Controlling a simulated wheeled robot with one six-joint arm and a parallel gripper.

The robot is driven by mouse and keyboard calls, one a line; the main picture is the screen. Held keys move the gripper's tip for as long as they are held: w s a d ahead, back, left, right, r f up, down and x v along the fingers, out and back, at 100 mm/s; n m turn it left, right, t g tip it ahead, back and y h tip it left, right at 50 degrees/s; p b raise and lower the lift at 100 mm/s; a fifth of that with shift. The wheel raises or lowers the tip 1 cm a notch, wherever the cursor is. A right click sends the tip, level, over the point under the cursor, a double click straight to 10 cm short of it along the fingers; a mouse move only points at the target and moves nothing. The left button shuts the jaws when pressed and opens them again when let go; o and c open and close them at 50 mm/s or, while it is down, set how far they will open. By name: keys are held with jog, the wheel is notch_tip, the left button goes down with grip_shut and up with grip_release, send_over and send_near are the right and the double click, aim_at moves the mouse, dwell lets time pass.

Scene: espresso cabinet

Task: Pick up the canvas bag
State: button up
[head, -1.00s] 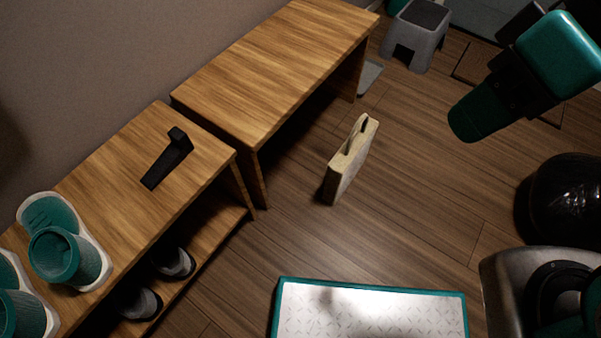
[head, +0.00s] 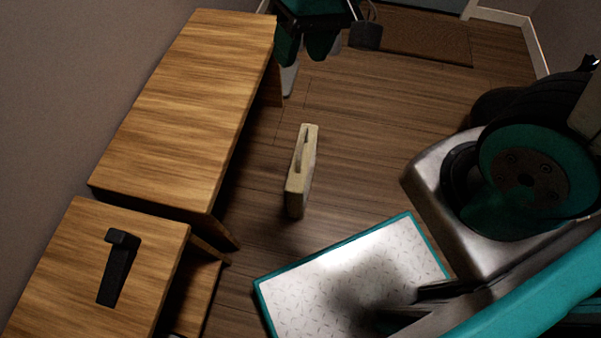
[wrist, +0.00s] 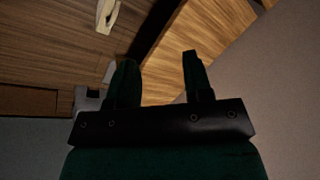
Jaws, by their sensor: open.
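The canvas bag (head: 301,172) is a thin beige block shape with a slot-like handle opening at its top. It stands upright on the wooden floor, right of the benches. In the wrist view, the bag (wrist: 107,14) is at the top edge, left of the fingers and partly cut off. My gripper (head: 307,56) is at the top of the head view, beyond the bag and apart from it. In the wrist view, the two dark green fingers of my gripper (wrist: 157,60) are spread with nothing between them.
A long wooden bench (head: 185,100) lies left of the bag. A nearer wooden bench (head: 60,260) carries a black angled object (head: 118,265). A brown mat (head: 425,40) and a dark bucket-like thing (head: 366,36) are at the back.

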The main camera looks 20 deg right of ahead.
jog(key=w+f+m+h+p, duration=0.1)
jog(key=w+f+m, duration=0.3)
jog(key=w+f, duration=0.3)
jog(key=m+h+p, duration=0.1)
jog(key=m+h, duration=0.1)
jog(key=m, duration=0.3)
send_over(302, 133)
notch_tip(302, 133, down, 15)
notch_tip(302, 133, down, 11)
jog(key=b, duration=0.3)
jog(key=shift+s+d+f, duration=0.15)
jog(key=shift+f+b, duration=1.15)
jog(key=shift+f, duration=1.65)
jog(key=shift+r, duration=0.1)
grip_shut()
